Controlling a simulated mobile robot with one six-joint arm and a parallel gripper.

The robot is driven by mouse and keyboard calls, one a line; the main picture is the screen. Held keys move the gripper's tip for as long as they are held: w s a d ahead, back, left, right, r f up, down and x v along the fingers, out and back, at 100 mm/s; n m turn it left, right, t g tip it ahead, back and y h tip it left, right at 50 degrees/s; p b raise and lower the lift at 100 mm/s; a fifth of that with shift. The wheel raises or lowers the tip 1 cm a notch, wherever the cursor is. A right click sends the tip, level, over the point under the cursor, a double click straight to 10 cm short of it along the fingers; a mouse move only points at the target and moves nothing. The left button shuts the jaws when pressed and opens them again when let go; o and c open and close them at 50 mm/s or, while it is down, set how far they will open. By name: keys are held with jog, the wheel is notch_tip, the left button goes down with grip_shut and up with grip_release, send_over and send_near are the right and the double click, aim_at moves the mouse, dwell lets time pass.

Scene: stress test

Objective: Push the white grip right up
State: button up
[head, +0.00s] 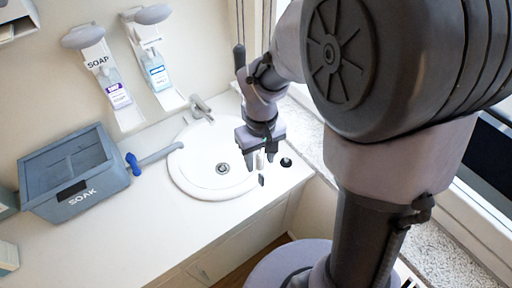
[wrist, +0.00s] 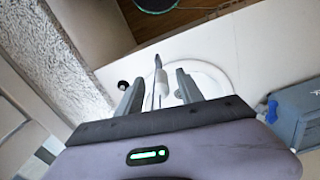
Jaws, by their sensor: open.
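A small white grip (wrist: 161,88) shows between the two fingers in the wrist view, with a thin dark-tipped piece beyond it. In the head view the white grip (head: 260,161) is small and partly hidden by the fingers, over the right side of the basin. My gripper (head: 261,165) points down there and is open; the fingers stand on either side of the grip. In the wrist view my gripper (wrist: 159,78) shows gaps beside the grip, but I cannot tell whether either finger touches it. What the grip is fixed to is unclear.
The white basin (head: 190,176) with its tap (head: 201,107) lies behind and left of my gripper. A black knob (head: 286,162) sits close on the right. A grey SOAK box (head: 75,175) and two wall dispensers (head: 118,95) (head: 159,73) stand left. The front-left counter is clear.

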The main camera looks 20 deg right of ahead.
jog(key=shift+f, duration=0.1)
grip_shut()
dwell(1.4)
